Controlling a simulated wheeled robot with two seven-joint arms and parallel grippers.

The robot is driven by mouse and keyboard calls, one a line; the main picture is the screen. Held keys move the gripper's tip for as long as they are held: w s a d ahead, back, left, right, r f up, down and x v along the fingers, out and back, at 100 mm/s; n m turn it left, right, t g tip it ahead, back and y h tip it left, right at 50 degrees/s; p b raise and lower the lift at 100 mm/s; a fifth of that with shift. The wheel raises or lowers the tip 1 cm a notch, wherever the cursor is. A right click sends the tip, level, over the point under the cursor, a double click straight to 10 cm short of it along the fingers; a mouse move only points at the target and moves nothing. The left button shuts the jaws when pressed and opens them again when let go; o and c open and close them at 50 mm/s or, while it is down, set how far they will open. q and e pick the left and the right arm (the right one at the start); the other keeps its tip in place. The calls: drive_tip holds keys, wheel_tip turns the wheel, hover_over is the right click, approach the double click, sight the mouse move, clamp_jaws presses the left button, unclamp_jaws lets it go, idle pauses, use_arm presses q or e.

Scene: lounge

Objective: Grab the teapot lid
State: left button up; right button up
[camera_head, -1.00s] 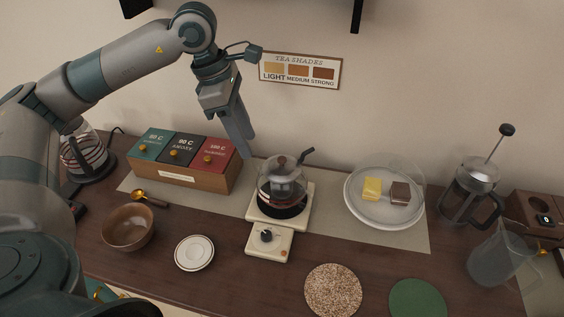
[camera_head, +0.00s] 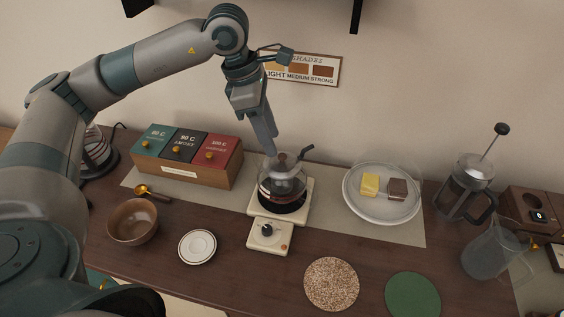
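The glass teapot (camera_head: 283,187) stands upright on a cream warmer with a knob (camera_head: 270,234). Its lid (camera_head: 281,164) is on top, with a small brown knob at the centre. My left gripper (camera_head: 271,150) points down from above, its fingertips just above and slightly left of the lid knob. The fingers overlap from this angle, so I cannot tell their gap or whether they touch the knob. My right gripper is not in view.
A tea box (camera_head: 187,179) with three coloured lids stands left of the teapot. A plate with two small blocks (camera_head: 382,209) lies to the right. A wooden bowl (camera_head: 133,221), a small saucer (camera_head: 197,246) and round coasters (camera_head: 331,284) lie in front. A French press (camera_head: 463,188) stands farther right.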

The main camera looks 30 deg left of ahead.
sight(282, 155)
use_arm(q)
drive_tip(key=shift+w+d+r, duration=0.15)
drive_tip(key=shift+d, duration=0.3)
drive_tip(key=p+x, duration=0.2)
drive_tip(key=x, duration=0.2)
drive_tip(key=shift+w+d+f, duration=0.1)
drive_tip(key=shift+f, duration=0.5)
clamp_jaws()
